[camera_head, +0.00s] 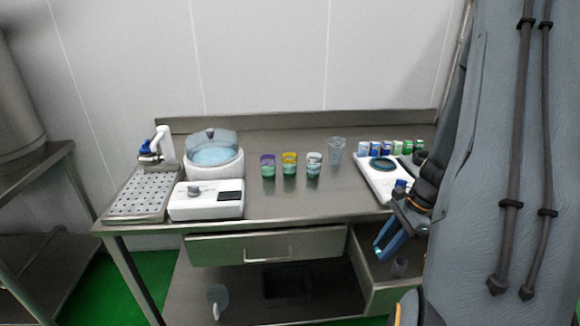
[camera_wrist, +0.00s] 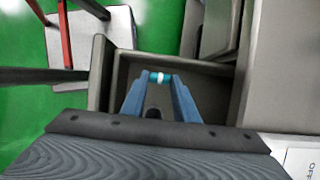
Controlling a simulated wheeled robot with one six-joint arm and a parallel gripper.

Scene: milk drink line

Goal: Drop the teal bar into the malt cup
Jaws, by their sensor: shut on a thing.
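My gripper (camera_head: 380,252) is low at the table's right front, above the open right drawer (camera_head: 376,290). In the wrist view its blue fingers (camera_wrist: 159,76) are shut on the short teal bar (camera_wrist: 152,77), which has a white band and lies across the fingertips. Three small cups stand in a row on the tabletop: one with a purple rim (camera_head: 268,167), one with a yellow rim (camera_head: 290,165) and one with a pale rim (camera_head: 314,165). I cannot tell which is the malt cup. They are well left of my gripper.
A taller clear cup (camera_head: 337,150) stands behind the row. Several small cartons (camera_head: 385,147) stand at the back right. A white machine with a bowl (camera_head: 215,165) and a drip tray (camera_head: 137,203) fill the left. A small greyish item (camera_head: 400,266) is in the drawer.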

